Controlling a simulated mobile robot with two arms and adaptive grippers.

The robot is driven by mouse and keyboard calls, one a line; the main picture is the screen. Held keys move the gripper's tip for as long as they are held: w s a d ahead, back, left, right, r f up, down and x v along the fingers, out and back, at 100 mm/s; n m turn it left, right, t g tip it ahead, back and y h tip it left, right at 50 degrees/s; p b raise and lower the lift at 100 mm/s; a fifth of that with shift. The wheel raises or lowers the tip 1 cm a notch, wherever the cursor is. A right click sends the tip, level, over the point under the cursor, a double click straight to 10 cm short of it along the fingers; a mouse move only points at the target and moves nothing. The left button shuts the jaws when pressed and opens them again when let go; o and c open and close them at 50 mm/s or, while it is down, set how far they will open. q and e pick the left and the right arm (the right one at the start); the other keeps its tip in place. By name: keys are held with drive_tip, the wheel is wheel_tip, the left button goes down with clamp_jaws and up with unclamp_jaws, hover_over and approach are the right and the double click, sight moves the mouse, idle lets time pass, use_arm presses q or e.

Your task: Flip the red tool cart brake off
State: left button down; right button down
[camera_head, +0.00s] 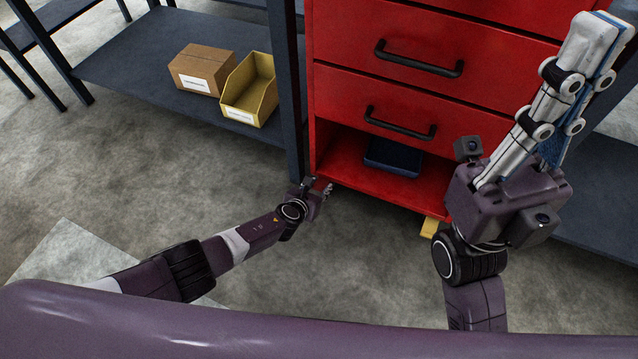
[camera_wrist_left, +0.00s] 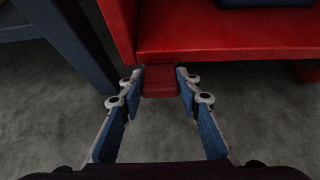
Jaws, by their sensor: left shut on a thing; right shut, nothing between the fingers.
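The red tool cart (camera_head: 432,90) stands ahead with its drawers facing me, and its lower edge crosses the top of the left wrist view (camera_wrist_left: 220,35). A small red brake tab (camera_wrist_left: 160,82) sticks out below the cart's near left corner. My left gripper (camera_head: 326,188) is low at that corner; in the left wrist view (camera_wrist_left: 160,76) its fingertips are shut on the tab, one on each side. The left hand hides the tab in the head view. My right gripper (camera_head: 600,45) is raised in front of the cart's right side, shut and empty.
A dark shelf (camera_head: 140,60) at left holds a cardboard box (camera_head: 200,68) and a yellow bin (camera_head: 250,90). Its post (camera_head: 285,90) stands close to the cart's left side. A dark blue case (camera_head: 392,157) lies on the cart's bottom shelf. A yellow piece (camera_head: 430,227) shows under the cart.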

idle(0.3)
use_arm(q)
drive_tip(key=c, duration=1.4)
unclamp_jaws()
drive_tip(key=shift+s+r, duration=0.1)
drive_tip(key=v, duration=1.1)
drive_tip(key=shift+s+a+r, duration=0.15)
drive_tip(key=shift+s+r, duration=0.05)
drive_tip(key=shift+s, duration=0.1)
